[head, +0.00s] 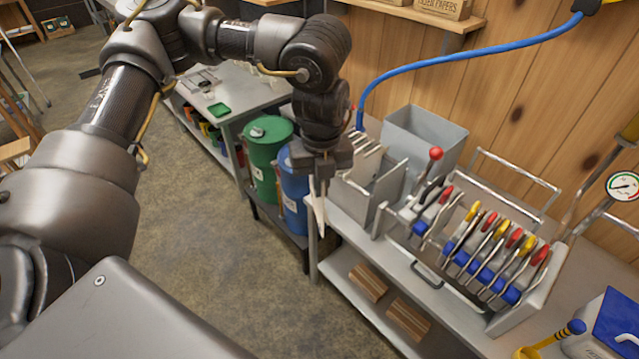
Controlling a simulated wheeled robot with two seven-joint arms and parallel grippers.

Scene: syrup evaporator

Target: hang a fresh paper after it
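My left gripper (322,187) points down beside the near left end of the filter press. Its fingers are close together on a thin white sheet (317,210), which looks like a filter paper seen nearly edge-on, hanging below the fingertips. The press holds a row of plates (490,262) with red and yellow handle tips and blue parts, spread to the right. Some plates (432,207) stand apart at the left end, near a red-knobbed lever (435,154). Whether papers hang between the plates is too small to tell. My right gripper is out of view.
A grey open bin (425,135) stands behind the press. Green (268,145) and blue (292,190) drums stand left of the bench. Boxes marked as papers (443,8) sit on a wall shelf. A blue hose (470,47) arches above. Open floor lies front left.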

